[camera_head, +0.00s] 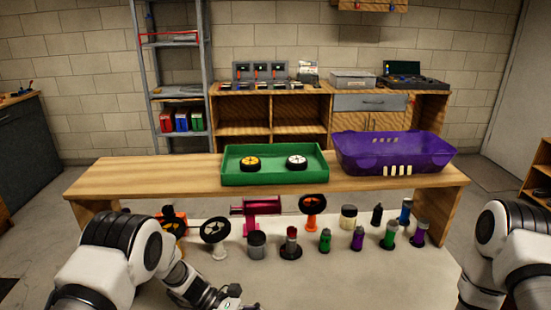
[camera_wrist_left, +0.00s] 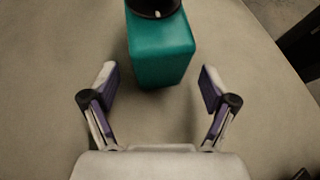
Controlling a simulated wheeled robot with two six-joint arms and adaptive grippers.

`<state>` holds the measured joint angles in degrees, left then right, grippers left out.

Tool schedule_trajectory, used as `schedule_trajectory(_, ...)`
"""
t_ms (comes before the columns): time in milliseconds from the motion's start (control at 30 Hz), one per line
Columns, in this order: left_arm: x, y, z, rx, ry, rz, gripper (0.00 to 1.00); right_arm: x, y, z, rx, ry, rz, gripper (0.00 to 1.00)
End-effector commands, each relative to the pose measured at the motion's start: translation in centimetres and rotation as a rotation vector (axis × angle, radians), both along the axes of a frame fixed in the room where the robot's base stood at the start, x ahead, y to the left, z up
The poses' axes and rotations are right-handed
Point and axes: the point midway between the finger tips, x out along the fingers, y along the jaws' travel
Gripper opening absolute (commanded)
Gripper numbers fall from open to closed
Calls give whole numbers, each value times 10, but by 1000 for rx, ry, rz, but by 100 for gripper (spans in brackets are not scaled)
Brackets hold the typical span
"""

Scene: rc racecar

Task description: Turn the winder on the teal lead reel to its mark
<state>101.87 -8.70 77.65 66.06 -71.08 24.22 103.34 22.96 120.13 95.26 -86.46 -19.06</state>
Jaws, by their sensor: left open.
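The teal lead reel (camera_wrist_left: 160,48) is a teal block at the top middle of the left wrist view. Its black round winder (camera_wrist_left: 155,8) is on top, with a small white mark, and is cut off by the top edge. My left gripper (camera_wrist_left: 158,80) is open and empty, its fingertips on either side of the reel's near end with gaps to both sides. In the head view my left arm reaches the bottom edge, and I cannot make out the teal reel there. My right arm shows at the right, its gripper out of view.
On the pale table (camera_head: 350,285) stand several bottles, cups and stands, including a magenta tool (camera_head: 257,212) and a dark wheel on a white stand (camera_head: 215,230). Behind is a wooden bench (camera_head: 120,178) with a green tray (camera_head: 275,180) holding two wheels and a purple bin (camera_head: 395,153).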

Motion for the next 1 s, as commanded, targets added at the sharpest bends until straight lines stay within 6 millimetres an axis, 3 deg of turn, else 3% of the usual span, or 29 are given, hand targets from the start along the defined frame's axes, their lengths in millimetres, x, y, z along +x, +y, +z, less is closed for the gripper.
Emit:
schedule_trajectory(233,6,12,8,-1,-2,1,85,0,0,0,0,0,0,67)
schedule_trajectory(500,29,67,40,-1,-3,3,85,0,0,0,0,0,0,67)
schedule_trajectory(667,39,90,53,-2,-1,1,85,0,0,0,0,0,0,67)
schedule_trajectory(1000,41,97,57,0,0,0,85,0,0,0,0,0,0,67)
